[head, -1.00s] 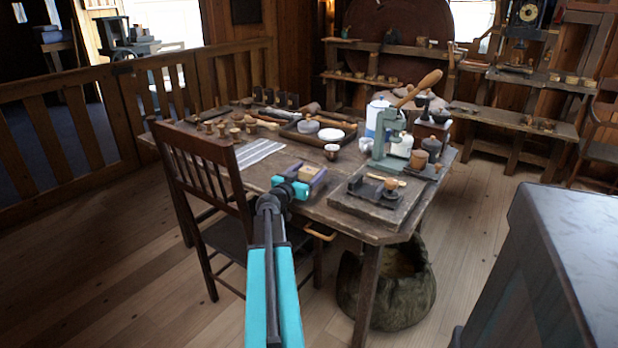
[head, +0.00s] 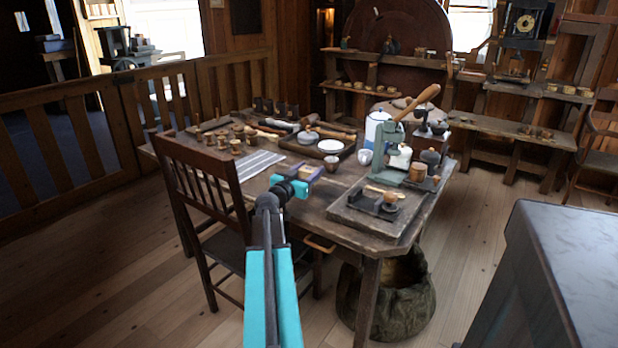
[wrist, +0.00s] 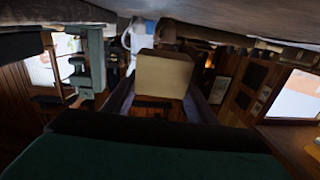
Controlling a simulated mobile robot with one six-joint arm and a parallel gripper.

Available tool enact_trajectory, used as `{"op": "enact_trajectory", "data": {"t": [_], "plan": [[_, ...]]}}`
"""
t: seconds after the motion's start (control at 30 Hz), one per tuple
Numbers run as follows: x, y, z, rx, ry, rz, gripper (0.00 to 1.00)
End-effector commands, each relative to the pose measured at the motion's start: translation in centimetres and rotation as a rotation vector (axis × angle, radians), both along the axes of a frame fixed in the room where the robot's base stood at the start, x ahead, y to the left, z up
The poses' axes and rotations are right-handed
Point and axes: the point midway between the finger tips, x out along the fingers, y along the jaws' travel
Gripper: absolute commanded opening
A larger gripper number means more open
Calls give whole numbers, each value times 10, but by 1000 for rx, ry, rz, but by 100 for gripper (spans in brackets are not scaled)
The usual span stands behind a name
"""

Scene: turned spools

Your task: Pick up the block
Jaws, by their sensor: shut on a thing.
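The block (wrist: 163,75) is pale tan and fills the middle of the wrist view. It sits between the two purple fingers of my gripper (head: 306,172), which are shut on it. In the head view the block (head: 306,173) is a small tan patch between the fingers, partly hidden by them. My gripper is over the near part of the wooden table (head: 318,207). In the wrist view the block appears clear of the tabletop, but the exact gap cannot be told.
A wooden chair (head: 205,180) stands close to my arm on the left. A dark board with small wooden parts (head: 375,212) lies to the right of the gripper. Spools (head: 236,146), a tray with bowls (head: 318,149) and a green press (head: 391,147) stand farther back.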

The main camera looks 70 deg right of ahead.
Motion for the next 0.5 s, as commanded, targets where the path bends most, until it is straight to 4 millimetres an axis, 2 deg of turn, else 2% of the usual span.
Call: {"op": "enact_trajectory", "data": {"t": [0.03,0.2,0.33,0.5], "plan": [[0,0,13,-1,-1,0,27],[0,0,35,0,-1,0,27],[0,0,45,-1,1,0,27],[0,0,48,0,0,0,27]]}}
